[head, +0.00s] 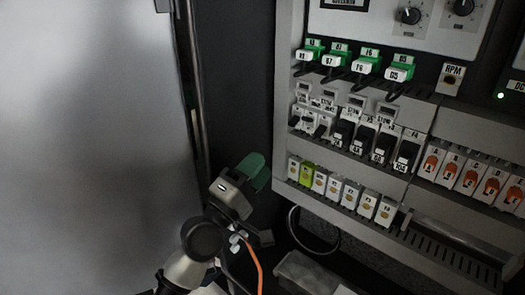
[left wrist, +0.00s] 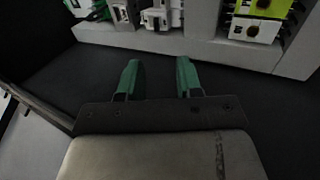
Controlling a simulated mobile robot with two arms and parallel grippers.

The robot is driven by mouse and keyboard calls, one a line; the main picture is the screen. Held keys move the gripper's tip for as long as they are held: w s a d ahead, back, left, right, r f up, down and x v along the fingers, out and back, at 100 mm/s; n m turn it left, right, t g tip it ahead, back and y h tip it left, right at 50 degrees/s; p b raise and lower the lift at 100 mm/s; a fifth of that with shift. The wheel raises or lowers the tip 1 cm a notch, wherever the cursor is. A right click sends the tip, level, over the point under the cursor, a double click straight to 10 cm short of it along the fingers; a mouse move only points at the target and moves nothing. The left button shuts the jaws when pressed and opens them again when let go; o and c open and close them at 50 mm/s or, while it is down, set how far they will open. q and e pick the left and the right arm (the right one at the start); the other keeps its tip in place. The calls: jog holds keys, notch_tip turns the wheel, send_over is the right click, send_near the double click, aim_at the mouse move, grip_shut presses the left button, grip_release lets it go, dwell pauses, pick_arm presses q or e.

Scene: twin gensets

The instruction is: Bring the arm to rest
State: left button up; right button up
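My left gripper (head: 255,172), with green fingers, is beside the lower left edge of the grey control panel (head: 284,100) in the head view. My left arm reaches up to it from the bottom of the picture. In the left wrist view the two green fingers (left wrist: 159,78) stand apart with nothing between them. They point toward the lower edge of the panel, with a dark gap before it. My right gripper is in neither view.
The panel carries green-topped plugs (head: 367,65), dark breakers (head: 382,146), a row of small modules (head: 348,194) and orange switches (head: 471,175). A large pale door-like surface (head: 85,140) fills the left. A cable loop (head: 312,250) and a grey box (head: 303,272) are below the panel.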

pick_arm(q)
jog(key=s+a+f+m+g+y, duration=0.2)
jog(key=s+f+m+g+y, duration=0.15)
jog(key=s+f, duration=0.45)
jog(key=s+a+f+m+g+y, duration=0.25)
jog(key=s+f+m+g, duration=0.2)
jog(key=f, duration=0.65)
jog(key=s+a+f+m+g+y, duration=0.2)
jog(key=s+a+f+g+y, duration=0.25)
jog(key=s, duration=0.35)
jog(key=s+a+f+m+g+y, duration=0.3)
jog(key=s+a+f, duration=0.25)
jog(key=s, duration=0.25)
jog(key=s+a+f+g, duration=0.1)
jog(key=s+f, duration=0.2)
jog(key=f, duration=1.3)
jog(key=s+f, duration=0.2)
jog(key=f, duration=1.4)
jog(key=s+a+r+g+p, duration=0.1)
jog(key=s+r+p, duration=0.3)
jog(key=s+p, duration=0.8)
jog(key=shift+s+a+r+p, duration=0.2)
jog(key=shift+a+r+p, duration=0.1)
jog(key=shift+a+p, duration=0.5)
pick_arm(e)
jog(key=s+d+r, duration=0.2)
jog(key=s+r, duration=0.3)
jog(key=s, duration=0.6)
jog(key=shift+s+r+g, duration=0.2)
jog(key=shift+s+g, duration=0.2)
